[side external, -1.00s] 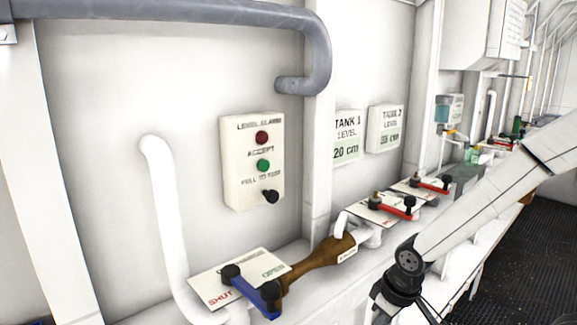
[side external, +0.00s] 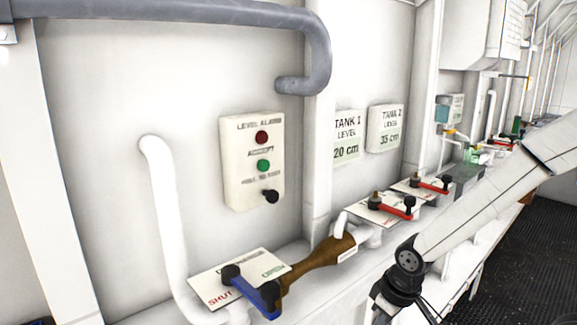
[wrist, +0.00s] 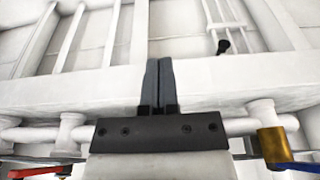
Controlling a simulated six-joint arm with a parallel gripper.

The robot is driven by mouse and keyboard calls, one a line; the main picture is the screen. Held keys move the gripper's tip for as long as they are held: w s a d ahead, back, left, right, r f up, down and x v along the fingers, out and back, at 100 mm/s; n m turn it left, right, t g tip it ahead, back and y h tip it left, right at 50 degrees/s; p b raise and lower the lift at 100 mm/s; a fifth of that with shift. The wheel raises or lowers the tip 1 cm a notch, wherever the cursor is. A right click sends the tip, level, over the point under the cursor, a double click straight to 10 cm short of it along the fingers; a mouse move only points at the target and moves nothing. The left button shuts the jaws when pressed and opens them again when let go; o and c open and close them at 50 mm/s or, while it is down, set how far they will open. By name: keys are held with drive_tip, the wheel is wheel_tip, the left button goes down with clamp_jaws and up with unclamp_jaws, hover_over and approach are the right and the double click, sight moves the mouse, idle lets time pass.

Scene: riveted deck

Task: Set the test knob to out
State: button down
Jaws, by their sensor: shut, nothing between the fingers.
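The level alarm panel (side external: 252,162) is a white box on the wall in the side view. It carries a red light, a green light and, at its lower right, the black test knob (side external: 271,196) labelled for pulling. I cannot tell from this angle how far the knob stands out. My gripper (wrist: 159,84) shows in the wrist view with its two dark fingers together and nothing between them. In the side view my arm is at lower right, well apart from the panel, and its fingertips are not clearly seen. The panel is not recognisable in the wrist view.
Below the panel are a blue-handled valve (side external: 252,292) on a SHUT/OPEN plate and a brown pipe fitting (side external: 318,259). Red-handled valves (side external: 393,207) stand further right along the pipe. Two tank level displays (side external: 347,137) hang on the wall. A grey pipe (side external: 180,13) runs overhead.

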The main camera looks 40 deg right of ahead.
drive_tip(key=c, duration=0.8)
unclamp_jaws()
drive_tip(key=shift+w, duration=0.1)
drive_tip(key=o, duration=0.4)
drive_tip(key=shift+w+a+r, duration=0.1)
drive_tip(key=shift+w, duration=0.1)
drive_tip(key=shift+o, duration=0.6)
drive_tip(key=w+a+r+t, duration=0.1)
drive_tip(key=w+r+t, duration=0.1)
drive_tip(key=w, duration=0.1)
drive_tip(key=w+a+r+t, duration=0.1)
drive_tip(key=w+r+t, duration=0.1)
drive_tip(key=w+t, duration=0.1)
drive_tip(key=w+a+r+t, duration=0.1)
drive_tip(key=w+r+t, duration=0.1)
drive_tip(key=w, duration=0.3)
drive_tip(key=shift+w+r+y, duration=0.1)
drive_tip(key=shift+r+y, duration=0.05)
drive_tip(key=shift+y, duration=0.15)
drive_tip(key=w+a+r+t, duration=0.2)
drive_tip(key=w+r+t, duration=0.3)
drive_tip(key=r, duration=0.1)
drive_tip(key=t, duration=0.3)
approach(275, 197)
drive_tip(key=w, duration=0.3)
drive_tip(key=shift+a+f, duration=0.2)
drive_tip(key=shift+w, duration=0.1)
drive_tip(key=shift+w, duration=3.75)
